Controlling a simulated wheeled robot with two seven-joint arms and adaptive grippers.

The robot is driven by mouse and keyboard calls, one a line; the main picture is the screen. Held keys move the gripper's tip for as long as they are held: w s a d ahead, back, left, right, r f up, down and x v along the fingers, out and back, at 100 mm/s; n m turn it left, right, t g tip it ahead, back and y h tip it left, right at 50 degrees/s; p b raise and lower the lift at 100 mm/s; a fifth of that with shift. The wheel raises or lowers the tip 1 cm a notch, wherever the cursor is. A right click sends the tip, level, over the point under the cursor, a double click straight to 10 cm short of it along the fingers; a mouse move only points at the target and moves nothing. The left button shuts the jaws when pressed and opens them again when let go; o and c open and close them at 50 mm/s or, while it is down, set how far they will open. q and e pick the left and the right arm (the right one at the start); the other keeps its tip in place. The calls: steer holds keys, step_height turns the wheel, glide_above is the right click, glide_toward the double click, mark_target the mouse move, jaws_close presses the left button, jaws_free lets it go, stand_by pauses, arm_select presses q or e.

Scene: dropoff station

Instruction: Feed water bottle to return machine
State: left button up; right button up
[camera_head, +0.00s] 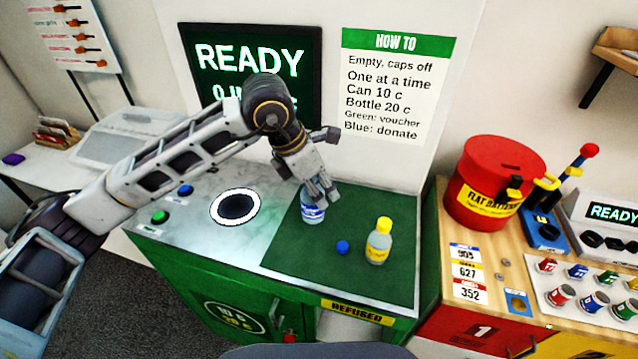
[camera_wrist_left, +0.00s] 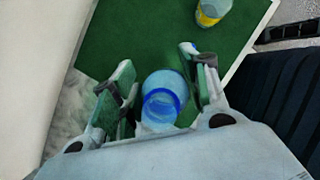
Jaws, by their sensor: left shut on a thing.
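The water bottle (camera_head: 312,213), clear with a blue label, stands on the green mat (camera_head: 360,283) of the return machine. My left gripper (camera_head: 320,192) reaches down over it and is shut on it. The left wrist view shows the bottle (camera_wrist_left: 163,98) between the two fingers, with its blue-ringed open mouth facing the camera. A blue cap (camera_head: 342,247) lies on the mat, apart from the bottle. The machine's round, dark, white-rimmed intake (camera_head: 235,206) is in the metal top, left of the mat. My right gripper is not in view.
A yellow-capped bottle with a yellow label (camera_head: 379,242) stands right of the cap. Green (camera_head: 160,217) and blue (camera_head: 185,190) buttons are left of the intake. The READY screen (camera_head: 250,65) stands behind. A red battery drum (camera_head: 497,180) is on the wooden counter at right.

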arm_select(q)
steer(key=shift+w+a+f, duration=0.1)
steer(key=shift+a, duration=0.25)
steer(key=w+a+p, duration=0.1)
steer(key=w+a, duration=0.3)
steer(key=a, duration=0.3)
steer(key=w+a+f+p, duration=0.1)
steer(key=w+a+p, duration=0.1)
steer(key=w+a, duration=0.2)
steer(key=w+a+f+p, duration=0.1)
steer(key=w+a, duration=0.3)
steer(key=a, duration=0.7)
steer(key=shift+p, duration=0.7)
steer(key=shift+f, duration=0.1)
steer(key=shift+f, duration=0.15)
step_height(320, 180, down, 6)
steer(key=shift+r+b, duration=0.25)
steer(key=shift+b, duration=0.75)
